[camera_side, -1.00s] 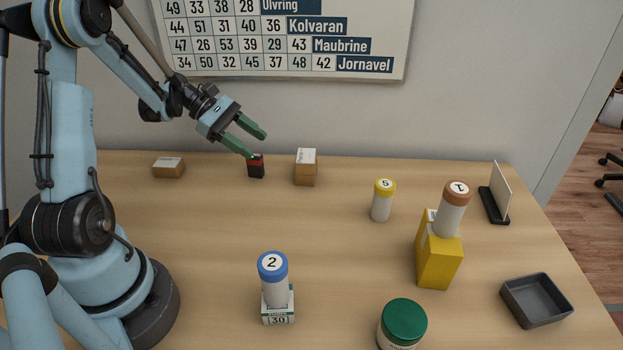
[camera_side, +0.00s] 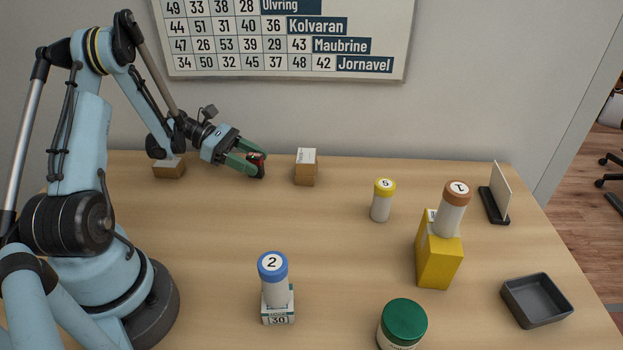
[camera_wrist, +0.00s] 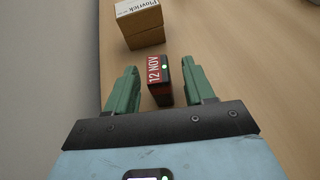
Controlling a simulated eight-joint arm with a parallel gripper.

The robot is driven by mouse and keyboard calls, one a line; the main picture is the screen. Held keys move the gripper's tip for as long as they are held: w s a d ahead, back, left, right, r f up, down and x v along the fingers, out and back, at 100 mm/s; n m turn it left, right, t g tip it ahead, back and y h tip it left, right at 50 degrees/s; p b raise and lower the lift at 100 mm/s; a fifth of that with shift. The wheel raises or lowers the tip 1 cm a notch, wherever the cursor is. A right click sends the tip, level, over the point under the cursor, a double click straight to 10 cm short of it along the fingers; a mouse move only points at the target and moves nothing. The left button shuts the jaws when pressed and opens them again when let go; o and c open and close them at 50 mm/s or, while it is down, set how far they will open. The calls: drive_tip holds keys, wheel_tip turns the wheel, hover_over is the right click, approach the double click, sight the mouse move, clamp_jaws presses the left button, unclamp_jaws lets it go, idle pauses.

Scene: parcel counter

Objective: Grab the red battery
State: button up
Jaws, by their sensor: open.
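The red battery (camera_side: 257,161) is a small block with a red upper part and a dark lower part, standing on the counter near the back wall. In the wrist view the battery (camera_wrist: 161,73) shows a red face lettered "12 NOV", a dark side and a small green light. My gripper (camera_side: 258,162) is low at the counter, with its green fingers open around the battery. In the wrist view one finger of my gripper (camera_wrist: 161,88) is on each side of it.
A cardboard box (camera_side: 305,168) stands just right of the battery, and another (camera_side: 169,169) sits left behind my arm. A yellow-capped bottle (camera_side: 382,202), yellow box (camera_side: 438,257), blue-capped bottle (camera_side: 274,283), green-lidded jar (camera_side: 402,325) and grey tray (camera_side: 537,300) stand farther off. The counter's middle is clear.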

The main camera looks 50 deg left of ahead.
drive_tip(key=shift+x, duration=0.85)
clamp_jaws()
